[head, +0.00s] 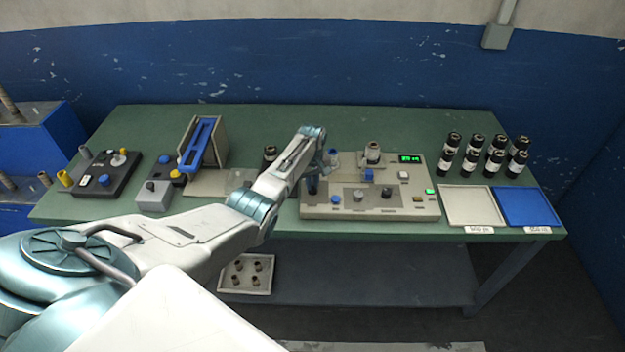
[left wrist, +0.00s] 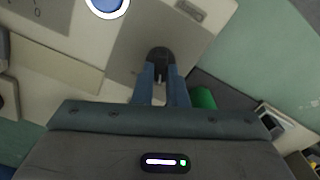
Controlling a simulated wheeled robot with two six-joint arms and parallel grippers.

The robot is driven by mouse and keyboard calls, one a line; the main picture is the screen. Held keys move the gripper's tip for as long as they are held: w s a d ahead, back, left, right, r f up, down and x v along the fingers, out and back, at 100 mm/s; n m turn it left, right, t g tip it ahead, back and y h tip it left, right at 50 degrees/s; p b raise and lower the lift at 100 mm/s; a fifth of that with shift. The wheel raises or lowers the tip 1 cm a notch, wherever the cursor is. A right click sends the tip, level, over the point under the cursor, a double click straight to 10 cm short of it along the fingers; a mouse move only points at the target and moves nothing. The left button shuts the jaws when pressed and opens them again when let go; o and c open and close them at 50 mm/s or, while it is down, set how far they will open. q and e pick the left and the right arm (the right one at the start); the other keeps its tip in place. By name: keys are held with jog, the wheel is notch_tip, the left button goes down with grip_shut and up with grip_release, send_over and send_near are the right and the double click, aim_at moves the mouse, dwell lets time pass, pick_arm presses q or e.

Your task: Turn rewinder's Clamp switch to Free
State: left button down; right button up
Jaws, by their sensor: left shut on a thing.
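A beige control machine (head: 405,210), which I take for the rewinder, stands on the green table. My left gripper (head: 313,186) reaches down to its front left corner. In the left wrist view, the two blue fingers of my left gripper (left wrist: 160,86) are closed on a dark knob (left wrist: 160,58) standing on a grey patch of the panel. I take this knob for the Clamp switch; the fingers hide part of it, and no lettering or setting can be read. My right gripper is not in view.
A blue button (head: 335,199) and two dark knobs sit along the panel to the right. A lit green display (head: 410,159) is at its back. Several black rolls, a white tray (head: 470,190) and a blue tray (head: 527,190) stand at the right. A dark control box (head: 105,160) is at the left.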

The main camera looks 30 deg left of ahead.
pick_arm(q)
jog(key=shift+r+n, duration=0.15)
jog(key=shift+n, duration=0.45)
jog(key=c, duration=1.5)
grip_release()
jog(key=shift+o, duration=0.2)
notch_tip(320, 180, up, 11)
jog(key=b, duration=0.1)
jog(key=shift+b, duration=0.35)
